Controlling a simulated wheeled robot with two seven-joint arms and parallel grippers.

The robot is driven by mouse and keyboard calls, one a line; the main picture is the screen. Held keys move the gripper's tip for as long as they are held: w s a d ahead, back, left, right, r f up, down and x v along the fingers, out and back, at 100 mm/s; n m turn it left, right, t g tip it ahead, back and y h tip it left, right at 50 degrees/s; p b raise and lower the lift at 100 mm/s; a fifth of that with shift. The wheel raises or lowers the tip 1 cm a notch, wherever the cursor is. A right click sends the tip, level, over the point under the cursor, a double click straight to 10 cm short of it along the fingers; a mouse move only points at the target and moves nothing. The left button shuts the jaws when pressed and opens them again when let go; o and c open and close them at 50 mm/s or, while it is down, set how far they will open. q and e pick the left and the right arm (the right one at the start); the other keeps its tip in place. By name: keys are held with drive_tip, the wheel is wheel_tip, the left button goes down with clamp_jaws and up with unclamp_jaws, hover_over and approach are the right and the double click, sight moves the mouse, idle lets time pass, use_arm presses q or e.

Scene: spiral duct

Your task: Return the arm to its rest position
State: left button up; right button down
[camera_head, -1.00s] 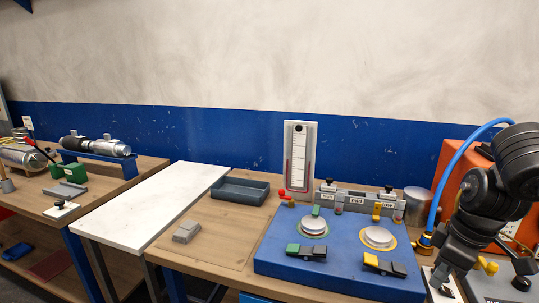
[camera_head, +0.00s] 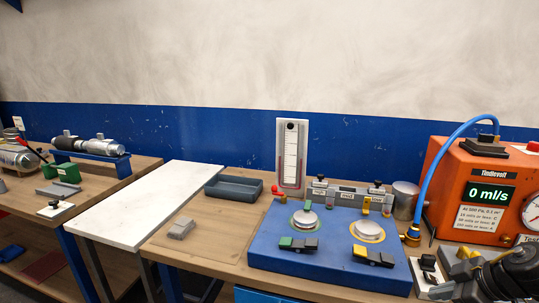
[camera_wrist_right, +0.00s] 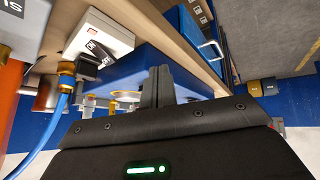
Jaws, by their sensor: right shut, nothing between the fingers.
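My right arm (camera_head: 510,278) is a black, jointed shape low in the bottom right corner of the head view, in front of the orange device. Its fingertips cannot be made out there. In the right wrist view my right gripper (camera_wrist_right: 158,75) shows its two dark fingers together and empty. They appear in front of the blue plate's edge (camera_wrist_right: 135,62), and I cannot tell the exact gap. My left gripper is in neither current view.
The blue test plate (camera_head: 290,245) carries two round discs and clamps. Beside it are a white switch box (camera_head: 427,284) and an orange device (camera_head: 455,195) reading 0 ml/s with a blue hose (camera_head: 430,175). A grey tray (camera_head: 233,188) and a bare white table (camera_head: 140,205) lie left.

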drive_tip(key=s+f+m+t+h, duration=0.1)
drive_tip(key=s+f+m+h, duration=0.3)
drive_tip(key=f, duration=0.5)
drive_tip(key=s+f+m+t+h, duration=0.1)
drive_tip(key=s+f+m+t, duration=0.1)
drive_tip(key=s+f, duration=0.55)
drive_tip(key=s+a+f+m+g+y, duration=0.1)
drive_tip(key=s+a+f+g, duration=0.3)
drive_tip(key=a, duration=0.4)
drive_tip(key=s+a+f+g+y, duration=0.1)
drive_tip(key=s+a+f+g, duration=0.1)
drive_tip(key=s+a+f, duration=0.35)
wheel_tip(320, 180, down, 23)
drive_tip(key=s+a+g, duration=0.1)
drive_tip(key=a, duration=0.1)
drive_tip(key=s+d+f+g, duration=0.1)
drive_tip(key=s+d+f, duration=0.2)
drive_tip(key=s+f, duration=1.4)
drive_tip(key=shift+f+h, duration=0.25)
drive_tip(key=shift+h, duration=0.15)
